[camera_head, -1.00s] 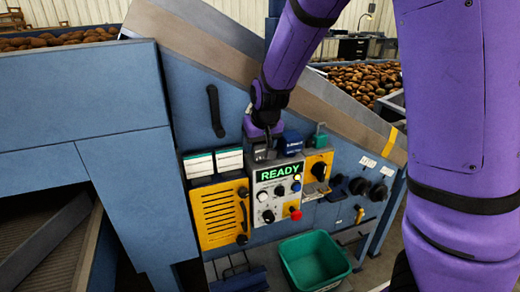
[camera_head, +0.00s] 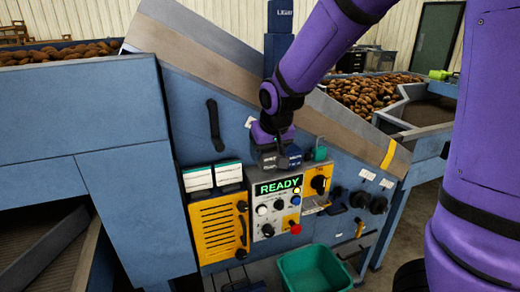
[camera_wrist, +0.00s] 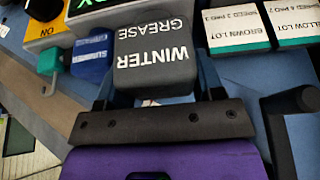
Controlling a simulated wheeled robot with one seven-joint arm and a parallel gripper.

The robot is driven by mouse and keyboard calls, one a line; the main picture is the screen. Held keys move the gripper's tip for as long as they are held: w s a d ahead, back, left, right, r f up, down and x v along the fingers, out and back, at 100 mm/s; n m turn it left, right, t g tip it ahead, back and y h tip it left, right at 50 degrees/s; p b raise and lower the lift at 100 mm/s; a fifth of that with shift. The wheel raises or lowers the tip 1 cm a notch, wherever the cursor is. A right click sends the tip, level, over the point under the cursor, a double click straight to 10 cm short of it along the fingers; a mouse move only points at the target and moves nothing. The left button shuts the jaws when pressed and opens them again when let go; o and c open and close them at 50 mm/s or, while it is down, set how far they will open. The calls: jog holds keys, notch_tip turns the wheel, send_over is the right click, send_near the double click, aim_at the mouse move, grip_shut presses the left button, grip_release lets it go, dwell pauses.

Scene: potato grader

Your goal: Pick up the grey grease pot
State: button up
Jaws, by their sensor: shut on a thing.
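The grey grease pot (camera_wrist: 153,62), lettered WINTER GREASE, fills the space between the fingers of my gripper (camera_wrist: 157,84) in the wrist view. The fingers are shut on its two sides. In the head view my gripper (camera_head: 272,152) is above the READY panel, with the grey pot (camera_head: 267,162) partly hidden under it. I cannot tell whether the pot is clear of its ledge. A blue pot (camera_wrist: 91,56), partly legible as SUMMER, stands close beside it; it also shows in the head view (camera_head: 294,156).
The READY panel (camera_head: 278,208) with knobs is just below. White lot cards (camera_head: 213,178) are to its left. A small green item (camera_head: 320,153) is right of the blue pot. A black handle (camera_head: 215,118) sticks out at upper left. A green bin (camera_head: 313,270) stands below.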

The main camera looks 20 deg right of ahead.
jog(key=s+d+r, duration=0.1)
jog(key=s+d, duration=0.1)
jog(key=s, duration=0.9)
jog(key=shift+s, duration=0.15)
